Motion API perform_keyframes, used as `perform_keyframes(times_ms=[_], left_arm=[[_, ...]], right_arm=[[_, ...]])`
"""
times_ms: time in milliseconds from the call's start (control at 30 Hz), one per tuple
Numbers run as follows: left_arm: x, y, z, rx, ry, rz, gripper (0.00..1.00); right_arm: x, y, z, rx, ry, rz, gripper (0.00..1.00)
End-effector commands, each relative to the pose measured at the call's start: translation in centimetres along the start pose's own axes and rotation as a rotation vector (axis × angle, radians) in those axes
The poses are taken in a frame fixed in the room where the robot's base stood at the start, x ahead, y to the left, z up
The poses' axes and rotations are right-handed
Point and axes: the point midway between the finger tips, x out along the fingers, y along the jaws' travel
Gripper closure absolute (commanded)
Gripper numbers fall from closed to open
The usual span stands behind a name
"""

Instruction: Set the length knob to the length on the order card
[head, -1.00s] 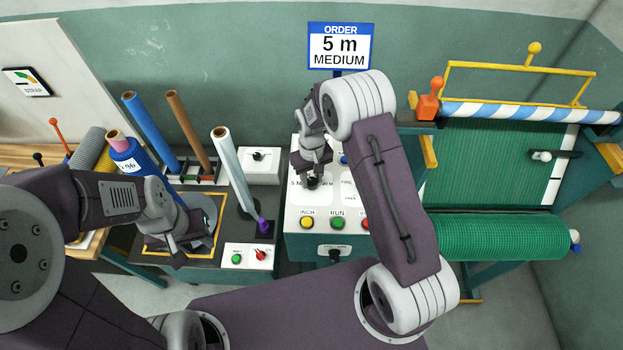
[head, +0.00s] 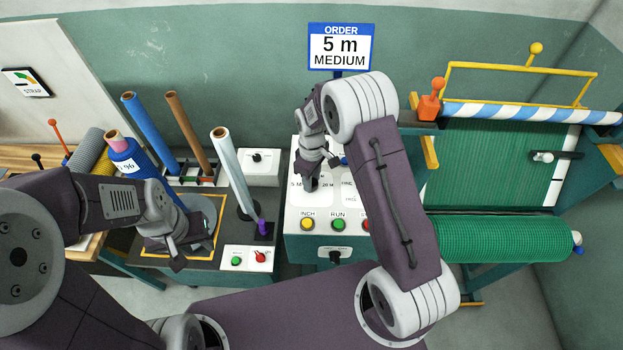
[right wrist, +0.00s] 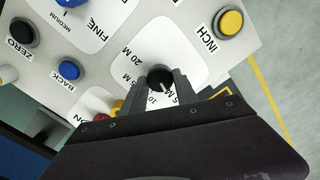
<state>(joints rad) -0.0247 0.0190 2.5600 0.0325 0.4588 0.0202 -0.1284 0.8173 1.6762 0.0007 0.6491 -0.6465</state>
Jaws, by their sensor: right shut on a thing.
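The order card (head: 341,46) stands on the back wall side and reads 5 m MEDIUM. The length knob (right wrist: 160,77) is small, round and black, on a white dial plate with metre labels, 20 M and 5 M among them. Its white mark points down in the right wrist view, toward the 5 M print; the exact alignment is unclear. My right gripper (right wrist: 160,88) is shut on the knob, with a finger on each side; in the head view it hides the knob. My left gripper (head: 177,258) hangs over the left bench, away from the panel; its jaw opening is unclear.
The panel carries a yellow INCH button (right wrist: 230,22), a green RUN button (head: 338,223), a black ZERO knob (right wrist: 22,33) and a blue BACK button (right wrist: 69,70) near the gripper. A green net roll (head: 500,238) lies to the right. Tall rolls stand on the left bench.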

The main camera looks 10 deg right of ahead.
Motion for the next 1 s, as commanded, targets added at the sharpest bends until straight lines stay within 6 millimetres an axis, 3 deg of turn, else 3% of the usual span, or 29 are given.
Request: perform_keyframes(times_ms=[433,467,500,533,833,1000], left_arm=[[-0.1,0.0,0.0,0.000,0.000,0.000,0.64],[-0.1,0.0,0.0,0.000,0.000,0.000,0.64],[-0.1,0.0,0.0,0.000,0.000,0.000,0.64],[-0.1,0.0,0.0,0.000,0.000,0.000,0.64],[0.1,0.0,0.0,0.000,0.000,0.000,0.64],[1.2,0.0,0.1,0.000,0.000,0.000,0.64]], right_arm=[[-0.3,0.3,-0.2,-0.010,0.008,0.009,1.00],[-0.3,0.3,-0.2,-0.010,0.008,0.008,0.57],[-0.3,0.3,-0.2,-0.010,0.008,0.008,0.45],[-0.3,0.3,-0.2,-0.009,0.007,0.007,0.43],[-0.2,0.1,-0.1,-0.008,0.003,0.004,0.43],[-2.8,0.2,-0.2,-0.008,0.009,0.008,0.43]])
